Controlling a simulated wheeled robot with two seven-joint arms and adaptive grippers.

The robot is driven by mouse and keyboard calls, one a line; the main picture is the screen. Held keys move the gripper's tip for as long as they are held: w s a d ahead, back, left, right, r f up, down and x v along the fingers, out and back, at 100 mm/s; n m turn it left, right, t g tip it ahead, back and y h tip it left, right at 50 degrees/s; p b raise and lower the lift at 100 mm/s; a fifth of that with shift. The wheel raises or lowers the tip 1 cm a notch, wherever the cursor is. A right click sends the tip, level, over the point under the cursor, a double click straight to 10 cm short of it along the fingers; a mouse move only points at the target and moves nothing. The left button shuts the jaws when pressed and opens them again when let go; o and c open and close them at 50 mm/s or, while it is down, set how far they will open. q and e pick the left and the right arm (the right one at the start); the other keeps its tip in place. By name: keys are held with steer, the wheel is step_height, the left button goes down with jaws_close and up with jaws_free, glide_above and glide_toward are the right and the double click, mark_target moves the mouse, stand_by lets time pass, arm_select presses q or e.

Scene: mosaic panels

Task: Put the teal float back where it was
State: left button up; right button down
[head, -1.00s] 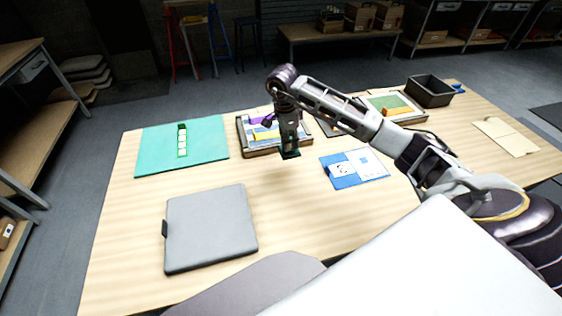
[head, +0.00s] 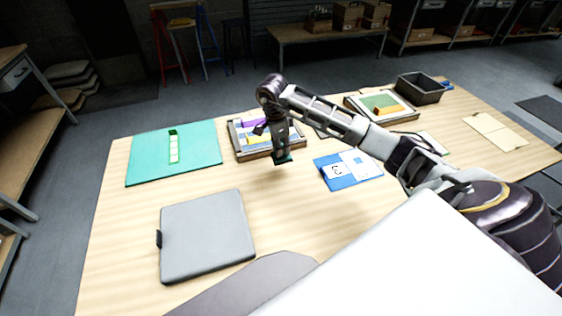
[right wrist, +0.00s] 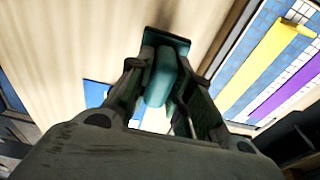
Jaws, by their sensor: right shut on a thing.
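The teal float (right wrist: 160,75) is between the fingers of my right gripper (right wrist: 158,88) in the right wrist view, with its flat dark teal plate beyond the fingertips. In the head view, my right gripper (head: 282,154) is shut on the float (head: 284,160), which shows as a small teal edge below the fingers. The float appears to be held above the bare wood, just in front of the near mosaic panel (head: 249,155). Whether it touches the table is unclear. My left gripper is not in view.
A teal mat (head: 150,163) with a strip of pale green tiles lies left. A grey pad (head: 205,236) lies front left, a blue-and-white card (head: 340,182) right of the gripper. Another framed panel (head: 397,118) and a dark bin (head: 419,88) stand back right.

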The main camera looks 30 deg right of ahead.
mark_target(281, 160)
steer(key=shift+f, duration=1.65)
steer(key=shift+f+p, duration=0.3)
steer(key=shift+f, duration=1.55)
steer(key=shift+f, duration=0.15)
steer(key=c, duration=1.3)
jaws_free()
steer(key=shift+w+a+r+b, duration=0.1)
steer(key=shift+a+r+b, duration=0.15)
steer(key=shift+r, duration=1.8)
steer(key=shift+a+r+b, duration=0.2)
steer(key=shift+r, duration=1.8)
steer(key=shift+w+a+r+b, duration=0.1)
steer(key=shift+a+r+b, duration=0.15)
steer(key=shift+r, duration=1.8)
